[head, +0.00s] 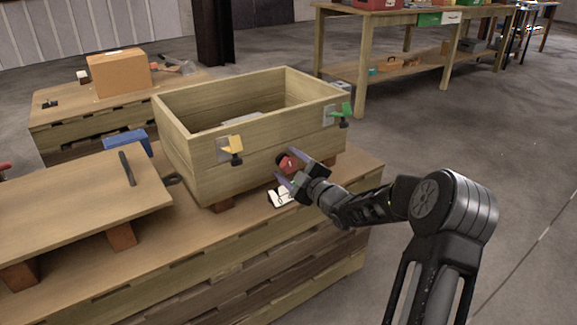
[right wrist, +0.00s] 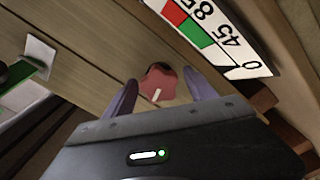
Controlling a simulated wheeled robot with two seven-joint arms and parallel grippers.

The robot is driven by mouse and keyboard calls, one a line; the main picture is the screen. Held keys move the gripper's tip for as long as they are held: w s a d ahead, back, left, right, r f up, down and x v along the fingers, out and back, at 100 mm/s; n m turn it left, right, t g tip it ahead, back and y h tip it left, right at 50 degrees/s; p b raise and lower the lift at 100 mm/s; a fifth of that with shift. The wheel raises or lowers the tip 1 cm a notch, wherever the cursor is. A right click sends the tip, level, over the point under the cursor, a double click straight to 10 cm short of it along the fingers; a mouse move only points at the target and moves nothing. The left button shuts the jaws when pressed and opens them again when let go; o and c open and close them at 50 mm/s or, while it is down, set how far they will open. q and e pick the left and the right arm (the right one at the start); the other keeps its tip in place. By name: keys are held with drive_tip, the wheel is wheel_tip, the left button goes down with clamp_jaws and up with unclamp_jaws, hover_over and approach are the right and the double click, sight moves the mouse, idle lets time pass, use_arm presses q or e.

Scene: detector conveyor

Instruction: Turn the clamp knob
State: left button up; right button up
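The clamp knob (head: 287,162) is a red, lobed knob on the front wall of a wooden box (head: 188,170). In the right wrist view the red knob (right wrist: 159,80) carries a white line that points down toward my gripper. Beside it is a white scale (right wrist: 235,62) with red and green bands and the numbers 0, 45 and 85. My right gripper (head: 293,167) is open at the knob. In the wrist view its two fingers (right wrist: 160,88) stand on either side of the knob, with a gap visible on each side. My left gripper is in neither view.
A yellow clamp (head: 233,146) and a green clamp (head: 343,112) sit on the box wall. A white card (head: 281,196) shows below my gripper. A wooden board (head: 75,200) on blocks is at the left, a blue thing (head: 127,142) behind it. A cardboard box (head: 119,74) stands farther back.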

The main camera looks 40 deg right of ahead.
drive_tip(key=c, duration=1.3)
drive_tip(key=shift+c, duration=0.2)
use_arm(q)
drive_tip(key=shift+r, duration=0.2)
use_arm(e)
drive_tip(key=shift+m, duration=0.3)
drive_tip(key=m+p, duration=0.1)
drive_tip(key=m, duration=0.2)
drive_tip(key=shift+r+p, duration=0.1)
drive_tip(key=shift+p, duration=0.3)
drive_tip(key=m+p, duration=0.2)
drive_tip(key=m, duration=0.2)
drive_tip(key=shift+d+m, duration=0.1)
drive_tip(key=shift+m, duration=0.3)
drive_tip(key=m+p, duration=0.2)
drive_tip(key=m, duration=0.2)
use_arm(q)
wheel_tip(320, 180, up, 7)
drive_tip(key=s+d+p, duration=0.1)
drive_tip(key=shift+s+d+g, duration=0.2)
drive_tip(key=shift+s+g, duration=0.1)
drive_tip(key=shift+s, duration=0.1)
use_arm(e)
drive_tip(key=m, duration=0.4)
drive_tip(key=shift+m, duration=0.3)
